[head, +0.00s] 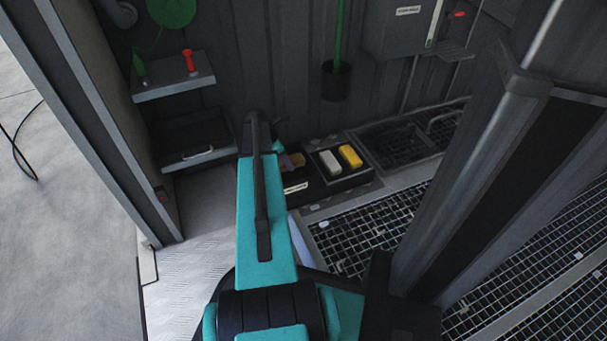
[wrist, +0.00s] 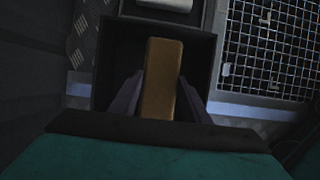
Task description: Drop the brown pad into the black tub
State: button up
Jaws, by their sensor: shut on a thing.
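The brown pad (wrist: 163,75) is a long block held between the two fingers of my gripper (wrist: 162,100) in the wrist view. The gripper is shut on it. Below the pad is the black tub (wrist: 118,55), open at the top, with its dark walls around the pad in this view. In the head view the pad (head: 294,160) shows as a small brown patch beside my arm, over the left compartment of the black tub (head: 297,189). My arm hides much of the gripper there. How far the pad is above the tub floor I cannot tell.
Right of the tub, a second black compartment holds a white block (head: 330,162) and a yellow block (head: 350,156). A metal grating (head: 370,228) covers the floor in front. A shelf (head: 172,85) with a red item is at left. A grey post (head: 480,180) stands at right.

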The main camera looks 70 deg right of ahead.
jog(key=o, duration=1.2)
jog(key=shift+c, duration=0.2)
jog(key=shift+r, duration=0.15)
jog(key=p+v, duration=0.6)
jog(key=v, duration=0.7)
jog(key=shift+w+a+r, duration=0.15)
jog(key=shift+r, duration=0.1)
